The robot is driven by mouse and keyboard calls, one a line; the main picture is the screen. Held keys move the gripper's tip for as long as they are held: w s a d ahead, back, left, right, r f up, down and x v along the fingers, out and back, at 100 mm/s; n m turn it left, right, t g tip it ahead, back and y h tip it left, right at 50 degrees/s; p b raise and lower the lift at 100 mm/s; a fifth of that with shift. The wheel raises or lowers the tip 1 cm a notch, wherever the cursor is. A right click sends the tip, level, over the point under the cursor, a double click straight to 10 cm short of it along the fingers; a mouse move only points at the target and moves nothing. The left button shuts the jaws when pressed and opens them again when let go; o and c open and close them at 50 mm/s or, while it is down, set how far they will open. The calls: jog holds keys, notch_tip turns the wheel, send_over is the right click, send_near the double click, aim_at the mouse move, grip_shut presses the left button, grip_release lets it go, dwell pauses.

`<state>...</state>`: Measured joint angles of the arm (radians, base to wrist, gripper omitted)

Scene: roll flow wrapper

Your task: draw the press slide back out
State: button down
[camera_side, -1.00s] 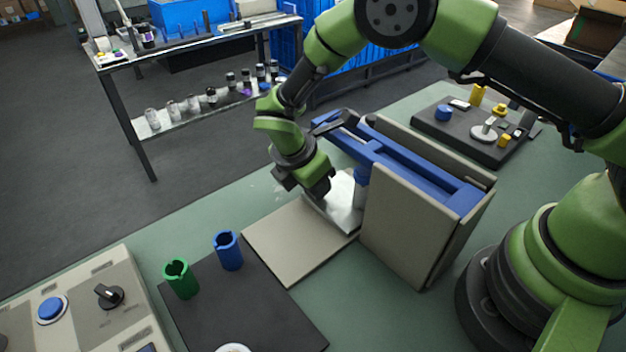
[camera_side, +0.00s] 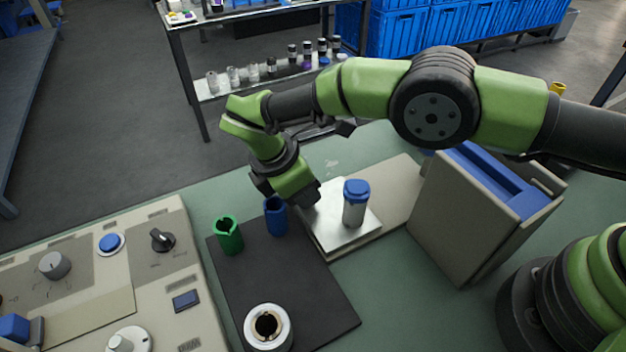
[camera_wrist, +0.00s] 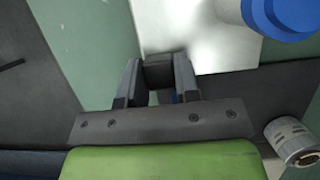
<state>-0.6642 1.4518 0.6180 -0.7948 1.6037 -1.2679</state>
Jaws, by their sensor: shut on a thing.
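The press slide (camera_side: 335,232) is a shiny metal plate at the left end of its beige base plate (camera_side: 398,180), clear of the press frame (camera_side: 455,225). A blue-capped bottle (camera_side: 354,210) stands upright on the slide. My gripper (camera_side: 308,203) is at the slide's left edge. In the wrist view, the jaws of my gripper (camera_wrist: 157,85) are closed on the slide's dark handle block (camera_wrist: 158,72). The slide's bright surface (camera_wrist: 190,30) and the blue cap (camera_wrist: 285,15) also show there. In the side view my gripper hides the handle.
A dark mat (camera_side: 275,285) lies in front, holding a green cup (camera_side: 228,238), a blue cup (camera_side: 275,216) and a white roll (camera_side: 267,327). The blue cup is close beside my gripper. A control panel (camera_side: 90,275) fills the left. Beige base plate lies bare between slide and press.

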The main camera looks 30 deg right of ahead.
jog(key=shift+a, duration=0.25)
jog(key=c, duration=0.8)
grip_release()
jog(key=shift+c, duration=0.2)
jog(key=v, duration=0.5)
notch_tip(320, 180, up, 7)
jog(key=shift+d+r, duration=0.1)
